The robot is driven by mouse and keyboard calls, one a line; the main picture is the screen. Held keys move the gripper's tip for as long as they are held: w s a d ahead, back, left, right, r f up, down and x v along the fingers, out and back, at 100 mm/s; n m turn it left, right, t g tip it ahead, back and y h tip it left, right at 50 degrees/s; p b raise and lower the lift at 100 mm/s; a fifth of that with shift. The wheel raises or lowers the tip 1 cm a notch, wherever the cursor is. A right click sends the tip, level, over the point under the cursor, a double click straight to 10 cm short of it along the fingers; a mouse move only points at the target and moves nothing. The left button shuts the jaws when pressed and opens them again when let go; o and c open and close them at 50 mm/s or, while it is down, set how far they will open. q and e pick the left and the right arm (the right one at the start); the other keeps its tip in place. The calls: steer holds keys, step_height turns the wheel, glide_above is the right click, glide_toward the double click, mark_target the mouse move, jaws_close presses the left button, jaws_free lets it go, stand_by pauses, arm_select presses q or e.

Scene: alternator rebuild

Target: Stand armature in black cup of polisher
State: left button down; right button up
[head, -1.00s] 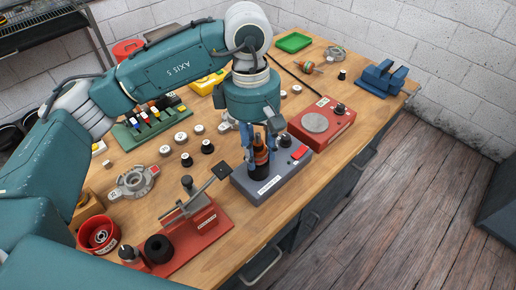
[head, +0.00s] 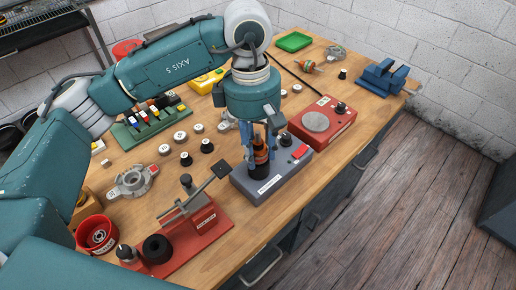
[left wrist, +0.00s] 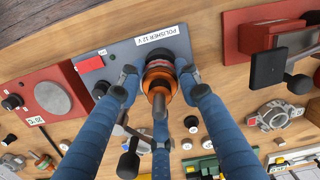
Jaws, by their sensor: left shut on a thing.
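The armature (head: 262,153), with an orange-copper body and a dark upper part, stands about upright over the polisher (head: 243,181), a grey box with a red switch. My left gripper (head: 262,148) points down, its blue fingers shut around the armature. The black cup (head: 258,173) is directly under the armature, whose lower end meets it; I cannot tell how deep it sits. In the left wrist view the armature (left wrist: 160,95) is between the fingers, shaft toward the camera, and mostly hides the cup. The polisher (left wrist: 120,60) and its label lie behind. My right gripper is not in view.
A red box with a round grey plate (head: 315,122) stands right of the polisher. A red stand with a lever (head: 205,222) is close on the left. Several small round parts lie behind. A blue vise (head: 383,77) is at the far right end of the bench.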

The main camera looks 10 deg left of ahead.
mark_target(259, 134)
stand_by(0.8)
arm_select(q)
steer(key=c, duration=1.1)
jaws_free()
steer(key=shift+f, duration=0.1)
steer(key=shift+r+p, duration=1.8)
steer(key=shift+r, duration=2.3)
